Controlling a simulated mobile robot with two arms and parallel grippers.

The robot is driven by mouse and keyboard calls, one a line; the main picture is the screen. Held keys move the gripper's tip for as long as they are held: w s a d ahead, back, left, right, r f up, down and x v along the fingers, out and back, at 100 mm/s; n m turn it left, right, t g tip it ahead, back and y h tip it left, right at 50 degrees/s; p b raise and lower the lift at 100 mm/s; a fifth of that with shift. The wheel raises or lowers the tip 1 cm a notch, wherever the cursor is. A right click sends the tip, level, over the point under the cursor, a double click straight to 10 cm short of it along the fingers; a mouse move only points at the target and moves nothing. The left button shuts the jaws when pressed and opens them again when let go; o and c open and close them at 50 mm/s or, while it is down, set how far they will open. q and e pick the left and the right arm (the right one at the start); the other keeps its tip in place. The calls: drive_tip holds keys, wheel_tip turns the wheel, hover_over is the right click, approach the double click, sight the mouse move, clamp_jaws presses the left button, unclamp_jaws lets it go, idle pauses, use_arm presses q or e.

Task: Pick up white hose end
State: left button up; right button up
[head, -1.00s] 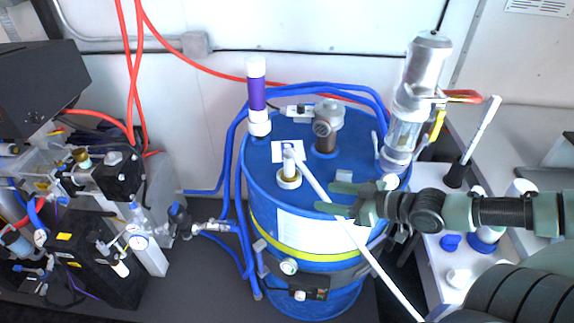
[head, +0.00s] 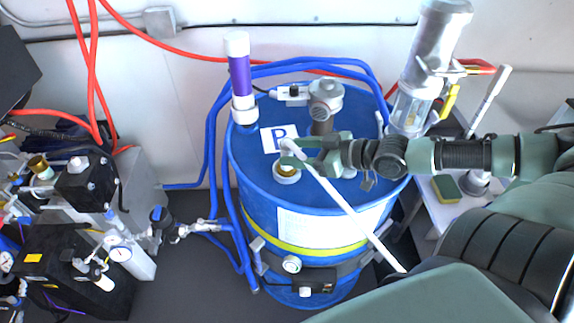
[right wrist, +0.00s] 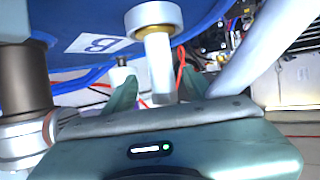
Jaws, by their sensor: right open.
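The white hose end (head: 288,147) stands above the ringed fitting (head: 286,174) on top of the blue drum (head: 300,197). The white hose runs from it down to the lower right. My right gripper (head: 291,151) is open, with its fingertips at the hose end in the head view. In the right wrist view, a white tube (right wrist: 160,68) extends from the white ring (right wrist: 153,15) and appears between the open fingers (right wrist: 160,92). I cannot tell whether they touch it. The fingers partly hide the hose end in the head view. My left gripper is not in view.
A purple and white cylinder (head: 240,75) and a grey capped fitting (head: 323,98) stand on the drum close to the gripper. A clear and silver canister (head: 432,60) is at the right. Blue hoses (head: 213,140) curve around the drum's left and back.

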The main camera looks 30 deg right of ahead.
sight(284, 150)
drive_tip(key=shift+w+a+f+b, duration=0.2)
drive_tip(key=shift+w+b, duration=0.15)
drive_tip(key=shift+w, duration=0.15)
drive_tip(key=shift+w+a+f+b, duration=0.1)
drive_tip(key=shift+w+a+b, duration=0.4)
drive_tip(key=shift+w+b, duration=0.15)
drive_tip(key=shift+w+a, duration=0.25)
drive_tip(key=shift+w, duration=0.05)
drive_tip(key=shift+w+a+f, duration=0.2)
drive_tip(key=shift+w+f, duration=0.1)
drive_tip(key=shift+w, duration=0.25)
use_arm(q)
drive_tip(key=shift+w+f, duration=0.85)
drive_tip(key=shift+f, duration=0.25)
use_arm(e)
drive_tip(key=shift+w+a+f, duration=0.2)
drive_tip(key=shift+w+a, duration=0.1)
clamp_jaws()
